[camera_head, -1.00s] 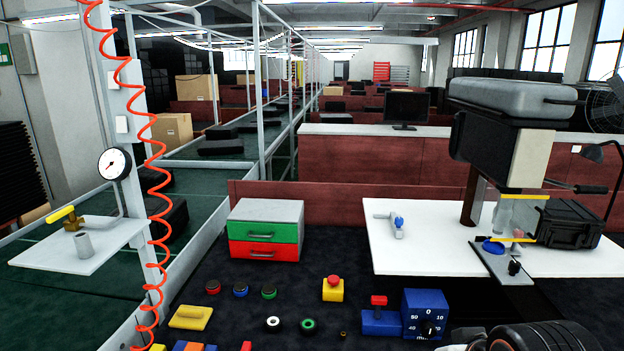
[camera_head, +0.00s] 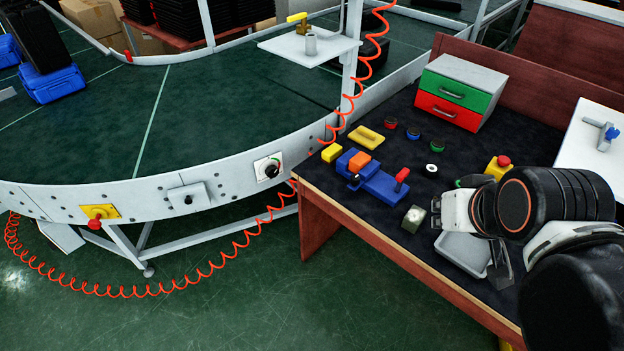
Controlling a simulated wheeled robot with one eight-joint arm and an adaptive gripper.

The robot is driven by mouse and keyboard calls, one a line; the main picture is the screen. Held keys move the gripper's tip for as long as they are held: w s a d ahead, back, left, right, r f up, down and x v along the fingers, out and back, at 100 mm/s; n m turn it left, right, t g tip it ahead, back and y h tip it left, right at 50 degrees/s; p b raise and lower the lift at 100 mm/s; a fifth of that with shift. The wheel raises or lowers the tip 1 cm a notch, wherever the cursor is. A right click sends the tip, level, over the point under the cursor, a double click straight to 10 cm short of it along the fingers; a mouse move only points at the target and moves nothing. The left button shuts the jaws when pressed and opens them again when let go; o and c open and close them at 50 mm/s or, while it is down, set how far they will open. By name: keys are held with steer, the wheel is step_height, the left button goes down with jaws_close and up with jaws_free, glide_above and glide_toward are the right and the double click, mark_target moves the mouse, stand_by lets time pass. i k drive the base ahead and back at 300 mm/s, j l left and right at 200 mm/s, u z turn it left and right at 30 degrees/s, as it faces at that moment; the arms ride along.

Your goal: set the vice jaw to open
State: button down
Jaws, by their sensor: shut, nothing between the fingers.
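A small blue fixture with an orange block (camera_head: 359,161) sits near the left edge of the dark workbench; it looks like the vice. I cannot tell how far apart its jaws are. Beside it on the right is a blue base with a red lever (camera_head: 402,175). My gripper (camera_head: 437,213) comes in from the right over the bench, to the right of these fixtures and apart from the vice. It is shut and empty; its fingertips are small and hard to make out.
A metal block (camera_head: 413,219) lies between the lever base and my gripper. A grey tray (camera_head: 458,252) lies under my wrist. Yellow pieces, round buttons and a drawer box (camera_head: 461,88) stand farther back. The curved conveyor (camera_head: 215,110) borders the bench on the left.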

mark_target(356, 181)
steer(key=u, duration=0.15)
steer(key=i+j+z, duration=0.3)
steer(key=i+j, duration=0.45)
